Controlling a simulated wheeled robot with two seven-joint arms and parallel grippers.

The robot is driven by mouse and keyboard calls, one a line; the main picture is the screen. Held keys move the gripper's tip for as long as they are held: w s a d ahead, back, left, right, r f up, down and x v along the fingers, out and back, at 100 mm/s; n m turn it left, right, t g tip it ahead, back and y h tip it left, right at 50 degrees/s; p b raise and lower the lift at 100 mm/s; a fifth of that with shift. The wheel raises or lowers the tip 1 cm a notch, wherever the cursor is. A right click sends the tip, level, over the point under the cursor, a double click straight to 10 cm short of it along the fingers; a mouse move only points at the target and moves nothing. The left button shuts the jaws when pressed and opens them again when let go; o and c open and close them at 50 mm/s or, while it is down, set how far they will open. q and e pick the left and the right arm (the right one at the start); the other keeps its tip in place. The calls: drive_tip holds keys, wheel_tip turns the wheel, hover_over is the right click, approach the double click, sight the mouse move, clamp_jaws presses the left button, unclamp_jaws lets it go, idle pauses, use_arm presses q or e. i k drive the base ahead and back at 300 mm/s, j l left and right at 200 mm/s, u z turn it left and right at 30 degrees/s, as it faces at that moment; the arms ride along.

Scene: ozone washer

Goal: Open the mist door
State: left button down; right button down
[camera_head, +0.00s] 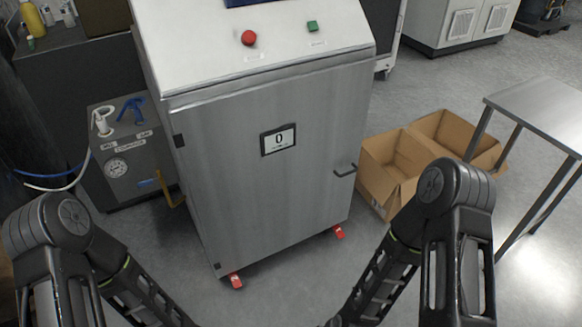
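The mist door (250,190) is the flat grey metal front of the cabinet, and it looks shut. A dark handle (344,171) sticks out near its right edge. Dark hinge-like pieces show along its left edge. A small display reading "0" (279,139) sits in the upper middle of the door. Both my arms reach in from the lower corners and run down past the bottom edge of the picture. My grippers are outside the view, so what they hold is hidden.
A red button (248,37) and a green button (312,26) are on the cabinet's sloped top. A gauge unit (117,167) with hoses stands left. Open cardboard boxes (395,165) stand close on the right, beside a metal table (545,108). The floor before the door is clear.

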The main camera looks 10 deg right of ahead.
sight(270, 167)
drive_tip(key=i+l, duration=0.15)
drive_tip(key=l, duration=0.25)
drive_tip(key=i+l+z, duration=0.15)
drive_tip(key=l, duration=0.25)
drive_tip(key=i+l, duration=0.2)
drive_tip(key=l, duration=0.15)
drive_tip(key=i+l+z, duration=0.15)
drive_tip(key=l, duration=0.25)
drive_tip(key=i+l, duration=0.2)
drive_tip(key=l, duration=0.15)
drive_tip(key=z, duration=0.05)
